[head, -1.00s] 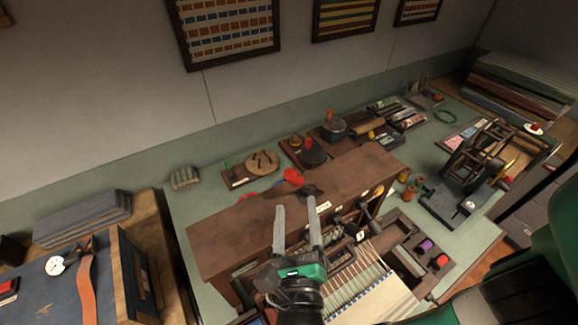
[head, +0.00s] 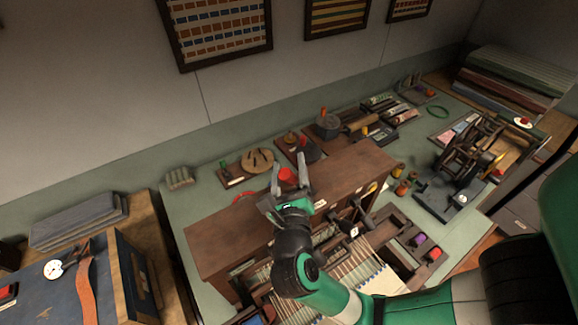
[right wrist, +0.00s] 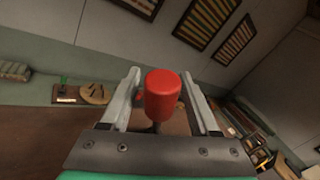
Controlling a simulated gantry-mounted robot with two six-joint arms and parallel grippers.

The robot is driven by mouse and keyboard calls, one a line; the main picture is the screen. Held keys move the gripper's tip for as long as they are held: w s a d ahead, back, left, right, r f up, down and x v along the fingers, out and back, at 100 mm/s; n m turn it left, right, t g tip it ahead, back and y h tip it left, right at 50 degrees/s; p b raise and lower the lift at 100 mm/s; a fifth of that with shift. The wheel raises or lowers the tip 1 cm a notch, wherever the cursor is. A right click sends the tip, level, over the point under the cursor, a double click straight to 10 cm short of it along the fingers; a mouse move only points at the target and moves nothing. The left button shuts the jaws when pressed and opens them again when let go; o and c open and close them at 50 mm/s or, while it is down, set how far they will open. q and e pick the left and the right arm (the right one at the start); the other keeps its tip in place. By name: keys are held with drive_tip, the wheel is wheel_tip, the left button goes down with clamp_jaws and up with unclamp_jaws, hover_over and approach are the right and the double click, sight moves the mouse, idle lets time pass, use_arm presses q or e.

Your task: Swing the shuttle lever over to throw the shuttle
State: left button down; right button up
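In the right wrist view the red knob (right wrist: 163,95) stands upright on a dark stem, between my two fingers. My right gripper (head: 289,168) is open, with one finger on each side of the knob and a visible gap on both sides. The lever's lower part is hidden behind the gripper. My left gripper is not in view.
Stretched warp threads (head: 362,285) lie at the front of the loom. A tray with colored spools (head: 420,240) sits to their right. A wooden winding device (head: 465,150) stands at the far right. Small stands line the back of the green table (head: 195,205).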

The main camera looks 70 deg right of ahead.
clamp_jaws()
idle(1.2)
